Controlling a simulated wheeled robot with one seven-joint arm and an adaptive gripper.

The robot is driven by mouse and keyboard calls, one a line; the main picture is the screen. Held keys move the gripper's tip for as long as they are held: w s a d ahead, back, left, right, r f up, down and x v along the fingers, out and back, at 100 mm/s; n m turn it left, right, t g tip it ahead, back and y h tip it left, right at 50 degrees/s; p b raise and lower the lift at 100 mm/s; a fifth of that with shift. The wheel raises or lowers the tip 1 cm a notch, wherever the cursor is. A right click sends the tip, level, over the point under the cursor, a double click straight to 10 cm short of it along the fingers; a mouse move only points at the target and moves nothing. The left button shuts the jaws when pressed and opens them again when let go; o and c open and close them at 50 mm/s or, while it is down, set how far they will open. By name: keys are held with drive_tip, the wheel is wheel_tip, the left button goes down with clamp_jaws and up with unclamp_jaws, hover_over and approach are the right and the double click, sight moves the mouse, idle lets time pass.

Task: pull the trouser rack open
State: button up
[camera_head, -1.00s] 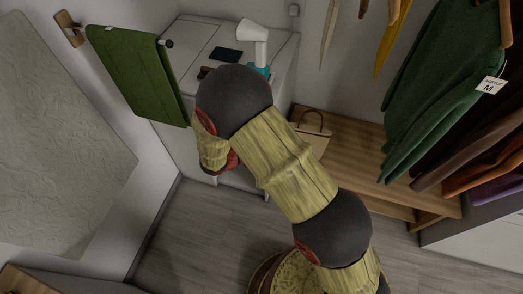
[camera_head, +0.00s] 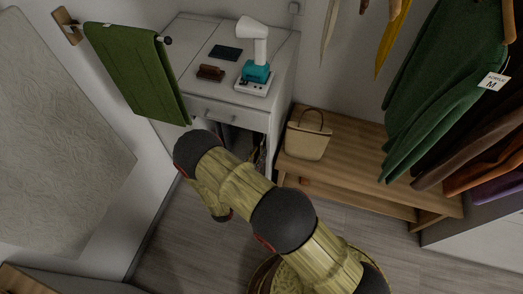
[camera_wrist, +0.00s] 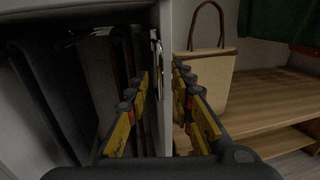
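The trouser rack stands inside the white cabinet's open compartment. In the wrist view, dark trousers (camera_wrist: 50,95) hang there in a row on the left, and a slim metal piece (camera_wrist: 156,60) shows near the compartment's right edge. My gripper (camera_wrist: 160,80) is open, its yellow fingers either side of this metal piece and the white panel edge. I cannot tell whether either finger touches them. In the head view, the compartment (camera_head: 232,138) below the drawer is dark and partly hidden by my arm. My fingers are hidden there.
The white cabinet top (camera_head: 190,45) holds a phone, a brown object and a teal-and-white device (camera_head: 256,75). A straw bag (camera_head: 306,140) stands on the wooden bench (camera_head: 345,160) close on the right. Green cloth (camera_head: 135,70) hangs at the left.

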drive_tip(key=shift+x, duration=1.5)
drive_tip(key=shift+c, duration=0.8)
drive_tip(key=c, duration=0.4)
clamp_jaws()
